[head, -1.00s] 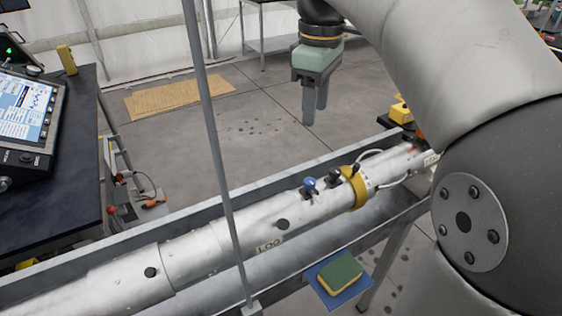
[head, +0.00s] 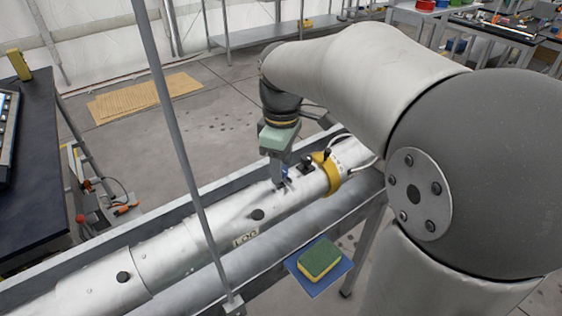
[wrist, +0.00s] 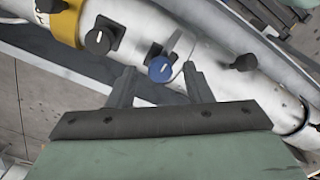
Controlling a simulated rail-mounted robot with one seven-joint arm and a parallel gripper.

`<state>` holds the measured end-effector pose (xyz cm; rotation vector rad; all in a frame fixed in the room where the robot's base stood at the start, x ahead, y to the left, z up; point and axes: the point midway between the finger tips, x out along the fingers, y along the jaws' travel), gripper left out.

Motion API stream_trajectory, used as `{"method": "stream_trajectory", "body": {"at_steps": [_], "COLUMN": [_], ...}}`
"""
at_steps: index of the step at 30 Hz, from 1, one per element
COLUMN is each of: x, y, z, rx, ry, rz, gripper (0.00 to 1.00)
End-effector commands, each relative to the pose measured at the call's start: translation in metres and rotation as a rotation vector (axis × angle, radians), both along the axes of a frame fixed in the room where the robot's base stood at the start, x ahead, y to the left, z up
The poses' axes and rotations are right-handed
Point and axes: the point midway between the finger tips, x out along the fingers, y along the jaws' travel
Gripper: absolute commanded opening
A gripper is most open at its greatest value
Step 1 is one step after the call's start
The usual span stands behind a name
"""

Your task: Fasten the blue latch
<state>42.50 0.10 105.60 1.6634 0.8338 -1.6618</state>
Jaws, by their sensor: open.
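The blue latch (wrist: 161,69) is a round knob with a white line on its face, on the side of the white cylinder (wrist: 215,38). In the wrist view it lies between the two fingertips of my gripper (wrist: 158,72), which is open. The fingers stand to either side of the knob, and I cannot tell whether they touch it. In the head view my gripper (head: 278,172) is down at the cylinder and mostly hides the blue latch. A grey lever part shows beside the knob in the wrist view.
A black knob (wrist: 98,41) and a yellow band (wrist: 62,22) sit to one side of the latch, another black knob (wrist: 243,62) to the other. The cylinder lies in a grey trough. A grey upright pole (head: 178,130) stands in front. A sponge (head: 319,260) lies on a blue pad.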

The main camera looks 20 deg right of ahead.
Motion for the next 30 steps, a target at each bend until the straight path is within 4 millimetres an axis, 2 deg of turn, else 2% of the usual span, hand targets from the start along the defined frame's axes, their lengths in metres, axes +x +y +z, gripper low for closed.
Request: {"method": "stream_trajectory", "body": {"at_steps": [9,10,14,15,23,30], "x": [-0.0001,-0.0001,-0.0001,-0.0001,0.0000,-0.0001], "y": [-0.0001,-0.0001,-0.0001,-0.0001,0.0000,0.0000], "z": [-0.0035,-0.0035,-0.0033,-0.0033,-0.0030,-0.0026], "rx": [0.000,0.000,0.000,0.000,0.000,0.001], "ry": [0.000,0.000,0.000,0.000,0.000,0.001], "rz": [0.000,0.000,0.000,-0.001,-0.017,-0.118], "gripper": [0.46,0.40,0.04,0.01,0.01,0.01]}}
